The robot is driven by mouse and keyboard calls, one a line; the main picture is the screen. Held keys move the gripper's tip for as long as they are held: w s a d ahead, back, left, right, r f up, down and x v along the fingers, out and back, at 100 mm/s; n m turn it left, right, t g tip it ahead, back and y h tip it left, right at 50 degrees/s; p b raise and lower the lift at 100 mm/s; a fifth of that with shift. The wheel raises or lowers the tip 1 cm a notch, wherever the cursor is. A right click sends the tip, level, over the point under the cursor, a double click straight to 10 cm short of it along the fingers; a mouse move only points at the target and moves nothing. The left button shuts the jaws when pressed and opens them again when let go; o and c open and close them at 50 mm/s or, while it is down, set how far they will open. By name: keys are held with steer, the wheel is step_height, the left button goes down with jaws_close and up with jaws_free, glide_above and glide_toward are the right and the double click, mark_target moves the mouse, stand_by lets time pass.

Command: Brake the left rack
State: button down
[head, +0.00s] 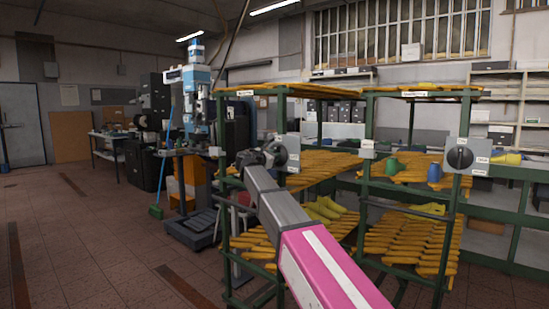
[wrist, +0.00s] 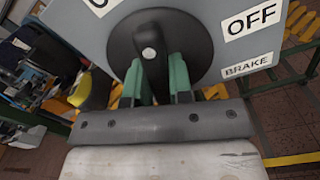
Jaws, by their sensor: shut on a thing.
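The left rack (head: 226,190) is a green frame with yellow shoe lasts on its shelves. Its grey brake box (head: 293,146) carries a round black knob, which fills the top of the wrist view (wrist: 190,45). The knob has a raised bar with a white dot. My gripper (wrist: 157,78) is shut on this bar, with a green finger on each side. In the head view my gripper (head: 268,154) partly covers the knob. Labels OFF (wrist: 252,20) and BRAKE (wrist: 248,66) show right of the knob; another at upper left is cut off.
The right rack (head: 447,225) stands close beside it, with its own grey box and black knob (head: 460,158). A blue drill press (head: 197,95) stands behind at left. Tiled floor (head: 90,235) is open at the left.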

steer(key=shift+n, duration=2)
steer(key=c, duration=1)
jaws_free()
steer(key=v, duration=1.1)
